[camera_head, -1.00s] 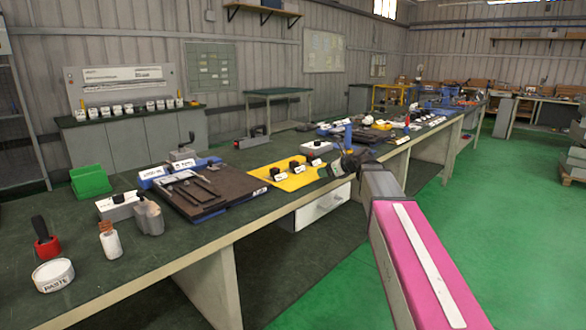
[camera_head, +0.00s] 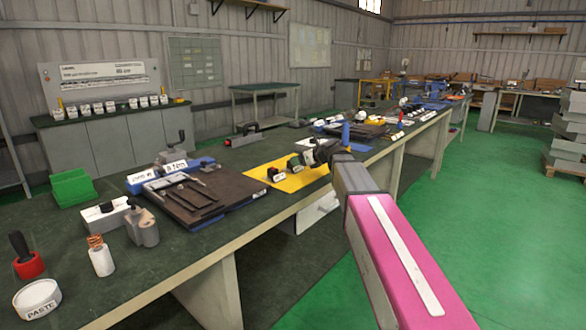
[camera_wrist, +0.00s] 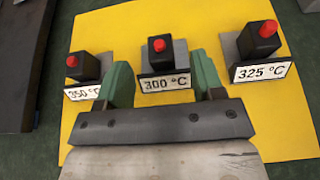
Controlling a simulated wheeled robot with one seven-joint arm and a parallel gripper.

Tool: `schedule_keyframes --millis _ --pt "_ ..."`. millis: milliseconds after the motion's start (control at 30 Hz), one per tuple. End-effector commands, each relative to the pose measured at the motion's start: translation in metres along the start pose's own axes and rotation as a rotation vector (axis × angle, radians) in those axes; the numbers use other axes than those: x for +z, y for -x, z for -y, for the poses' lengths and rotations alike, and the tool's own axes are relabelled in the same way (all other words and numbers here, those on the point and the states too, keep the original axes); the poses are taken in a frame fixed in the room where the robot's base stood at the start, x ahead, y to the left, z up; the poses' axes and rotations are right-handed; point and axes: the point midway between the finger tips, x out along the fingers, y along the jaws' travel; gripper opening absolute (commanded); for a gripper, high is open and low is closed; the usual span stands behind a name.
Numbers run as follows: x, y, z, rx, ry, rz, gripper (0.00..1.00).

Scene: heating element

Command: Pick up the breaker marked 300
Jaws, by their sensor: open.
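The breaker marked 300 °C (camera_wrist: 160,58) stands on a yellow mat (camera_wrist: 130,25) in the wrist view, a black block with a red button on a grey base and a white label in front. My gripper (camera_wrist: 165,82) is open, with its green fingers to the left and right of the 300 label; I cannot tell if they touch it. The breaker marked 350 °C (camera_wrist: 86,68) stands to the left and the breaker marked 325 °C (camera_wrist: 257,44) to the right. In the head view my gripper (camera_head: 318,153) is over the mat's right part and hides some of it.
A dark tool board (camera_head: 205,195) lies left of the mat, its edge also at the wrist view's left. A paste tub (camera_head: 38,300), a small white bottle (camera_head: 101,258) and a green bin (camera_head: 72,188) are further left.

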Motion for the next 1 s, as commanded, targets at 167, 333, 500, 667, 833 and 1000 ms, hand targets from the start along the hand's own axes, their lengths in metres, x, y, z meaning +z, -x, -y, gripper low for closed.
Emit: schedule_keyframes --millis 167,333,500,667,833,1000 --pt "0.0 -0.012 0.001 0.0 0.001 0.0 0.62" --pt "0.001 -0.035 0.001 0.001 0.001 0.0 0.62" --pt "0.0 -0.055 0.001 0.0 0.001 0.0 0.62" --pt "0.0 -0.057 0.0 -0.001 0.001 0.0 0.62" --pt "0.0 -0.057 0.0 -0.001 0.001 0.0 0.36" --pt "0.0 -0.057 0.0 -0.001 0.001 0.0 0.05"
